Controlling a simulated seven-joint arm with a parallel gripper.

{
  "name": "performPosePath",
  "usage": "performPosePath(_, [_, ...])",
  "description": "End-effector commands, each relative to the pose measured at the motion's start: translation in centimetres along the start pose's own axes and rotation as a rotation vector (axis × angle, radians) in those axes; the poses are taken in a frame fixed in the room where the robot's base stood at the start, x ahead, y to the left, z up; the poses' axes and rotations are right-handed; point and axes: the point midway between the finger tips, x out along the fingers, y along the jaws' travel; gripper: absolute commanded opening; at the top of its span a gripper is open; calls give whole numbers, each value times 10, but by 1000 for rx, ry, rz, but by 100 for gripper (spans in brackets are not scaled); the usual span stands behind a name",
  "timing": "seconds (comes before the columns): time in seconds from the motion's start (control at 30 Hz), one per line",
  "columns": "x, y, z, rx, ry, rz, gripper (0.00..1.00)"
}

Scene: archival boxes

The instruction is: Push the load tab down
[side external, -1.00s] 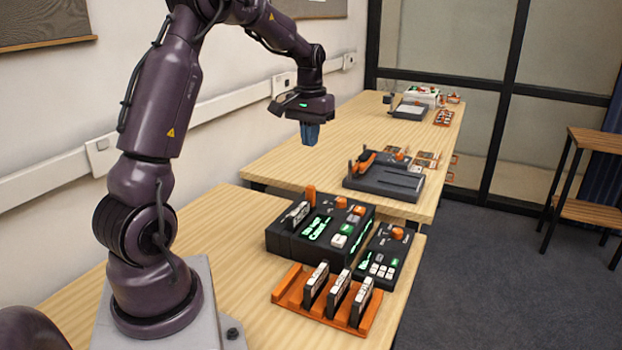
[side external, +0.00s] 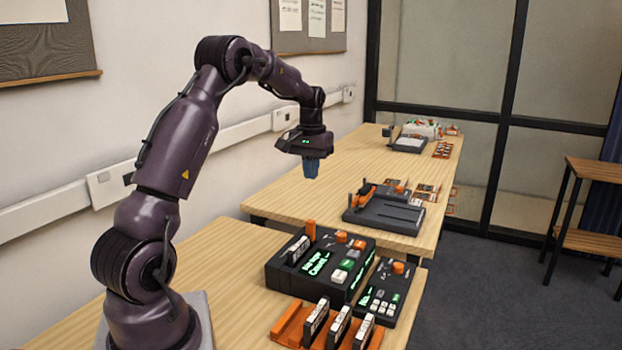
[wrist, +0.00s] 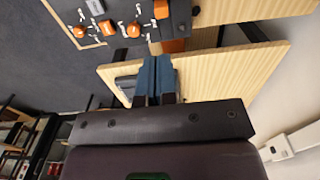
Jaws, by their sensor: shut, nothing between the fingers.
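The black console (side external: 283,273) on the near table has an upright orange tab (side external: 311,230) at its back left edge. It appears to be the load tab, though I see no label naming it. A dark labelled cartridge (side external: 298,250) stands in the console beside the tab. My gripper (side external: 311,175) hangs above and behind the console, well clear of it, fingers down and shut on nothing. In the wrist view, the blue fingertips (wrist: 158,60) are together. A dark unit with orange knobs (wrist: 118,30) lies beyond them, and an orange piece (wrist: 173,46) shows near the tips.
An orange rack (side external: 288,325) with 3 cartridges stands in front of the console. A smaller keypad unit (side external: 385,292) with an orange knob sits to the right. A second table (side external: 290,190) behind carries another dark device (side external: 385,215); a gap separates the tables.

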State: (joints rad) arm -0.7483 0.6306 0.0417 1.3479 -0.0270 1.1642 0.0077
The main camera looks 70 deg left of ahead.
Motion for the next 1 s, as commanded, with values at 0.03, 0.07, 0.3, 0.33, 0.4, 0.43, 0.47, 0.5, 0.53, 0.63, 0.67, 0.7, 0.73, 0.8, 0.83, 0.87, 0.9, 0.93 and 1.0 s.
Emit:
performPosePath(0.03, [11, 0, 1, 0, -5, 0, 0])
performPosePath(0.07, [18, 0, 1, -1, -5, 0, 0])
performPosePath(0.3, [70, -1, 1, -1, -4, 0, 0])
performPosePath(0.33, [76, -1, 1, -1, -5, 0, 0])
performPosePath(0.4, [88, 0, 1, -1, -5, 0, 0])
performPosePath(0.43, [92, 0, 1, -1, -3, 0, 0])
performPosePath(0.47, [96, 0, 0, -2, -2, 0, 0])
performPosePath(0.5, [102, 0, 0, -2, -3, 0, 0])
performPosePath(0.53, [105, 0, 0, -2, -2, 0, 0])
performPosePath(0.63, [112, 0, 0, -1, -1, 0, 0])
performPosePath(0.67, [114, 0, 0, -1, 0, 0, 0])
performPosePath(0.7, [115, 0, 0, -1, 0, 0, 0])
performPosePath(0.73, [116, 0, 0, -1, 0, 0, 0])
performPosePath(0.8, [117, 0, 0, -1, 1, 0, 0])
performPosePath(0.83, [117, 0, 0, -1, 1, 0, 0])
performPosePath(0.87, [117, 0, 0, -1, 1, 0, 0])
performPosePath(0.9, [117, 0, 0, -1, 1, 0, 0])
performPosePath(0.93, [117, 0, 0, -1, 1, 0, 0])
performPosePath(1.0, [116, 0, 0, -1, 1, 0, 0])
